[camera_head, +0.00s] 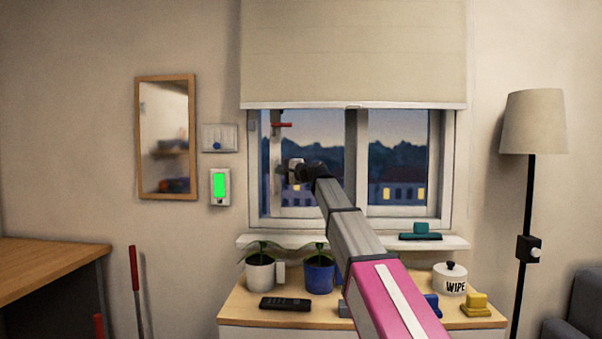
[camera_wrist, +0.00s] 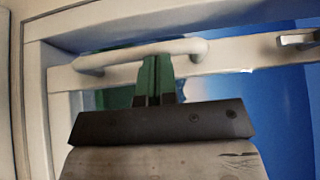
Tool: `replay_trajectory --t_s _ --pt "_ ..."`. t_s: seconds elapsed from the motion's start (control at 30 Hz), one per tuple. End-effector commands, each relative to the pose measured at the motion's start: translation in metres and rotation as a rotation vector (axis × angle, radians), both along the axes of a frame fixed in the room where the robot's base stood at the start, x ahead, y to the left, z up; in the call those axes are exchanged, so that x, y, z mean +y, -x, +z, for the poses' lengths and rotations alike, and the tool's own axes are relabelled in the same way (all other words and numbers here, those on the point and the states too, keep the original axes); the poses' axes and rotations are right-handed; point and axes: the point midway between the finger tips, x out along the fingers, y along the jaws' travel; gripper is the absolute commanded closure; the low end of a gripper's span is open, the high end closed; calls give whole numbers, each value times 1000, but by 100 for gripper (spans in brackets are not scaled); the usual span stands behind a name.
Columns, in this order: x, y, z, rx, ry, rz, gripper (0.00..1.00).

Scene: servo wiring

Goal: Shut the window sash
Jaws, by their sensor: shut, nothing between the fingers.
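The window (camera_head: 355,165) is in the back wall, under a lowered blind. Its left sash (camera_head: 275,165) shows a white upright edge inside the left opening; I cannot tell how far ajar it stands. A red lever (camera_head: 282,125) is near its top. My gripper (camera_head: 296,172) is in front of the left sash, partly hidden by my own wrist. In the wrist view my gripper (camera_wrist: 158,62) has its green fingers shut and empty. The fingertips are at the white pull handle (camera_wrist: 190,46) on the sash rail (camera_wrist: 225,58); I cannot tell whether they touch.
The sill (camera_head: 300,241) carries a teal squeegee (camera_head: 420,232). Below, a cabinet top holds a white plant pot (camera_head: 261,274), a blue plant pot (camera_head: 319,274), a remote (camera_head: 286,304) and a "WIPE" canister (camera_head: 450,280). A floor lamp (camera_head: 533,125) stands right. A metal catch (camera_wrist: 298,39) is near the handle.

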Motion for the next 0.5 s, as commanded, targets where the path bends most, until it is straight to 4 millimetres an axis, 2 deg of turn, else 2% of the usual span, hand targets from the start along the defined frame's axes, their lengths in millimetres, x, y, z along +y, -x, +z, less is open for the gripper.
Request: replay_trajectory --t_s 0.03,0.1,0.2,0.5 --pt "13 -1 0 -1 1 1 100" --pt "25 -1 0 0 1 1 100" --pt "37 -1 1 -1 1 -1 100" --pt "51 -1 0 -1 1 0 100"
